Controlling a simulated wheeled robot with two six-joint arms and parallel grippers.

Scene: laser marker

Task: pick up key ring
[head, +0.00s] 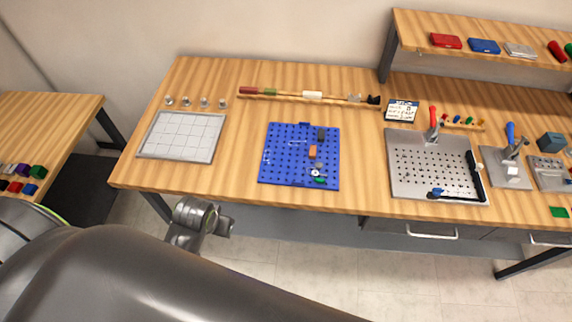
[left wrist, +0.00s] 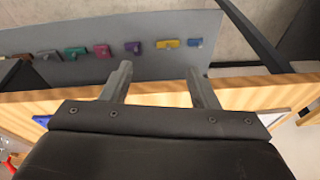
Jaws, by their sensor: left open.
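I cannot pick out the key ring for certain in either view. A small white round item (head: 315,173) lies near the lower right of the blue pegboard (head: 275,172) in the head view, too small to identify. In the left wrist view my left gripper (left wrist: 160,80) is open, with nothing between its two fingers. Beyond its fingertips is a grey panel (left wrist: 150,68) with a row of several small coloured pieces, among them a yellow piece (left wrist: 168,43) and a pink piece (left wrist: 102,51). My right gripper is not in view.
The wooden bench (head: 355,190) also carries a white gridded tray (head: 147,152), a perforated metal plate (head: 410,185) with a red-handled clamp (head: 433,118), and a wooden rail (head: 285,96). A raised shelf (head: 480,65) stands at the back right. A second table (head: 60,105) is at left.

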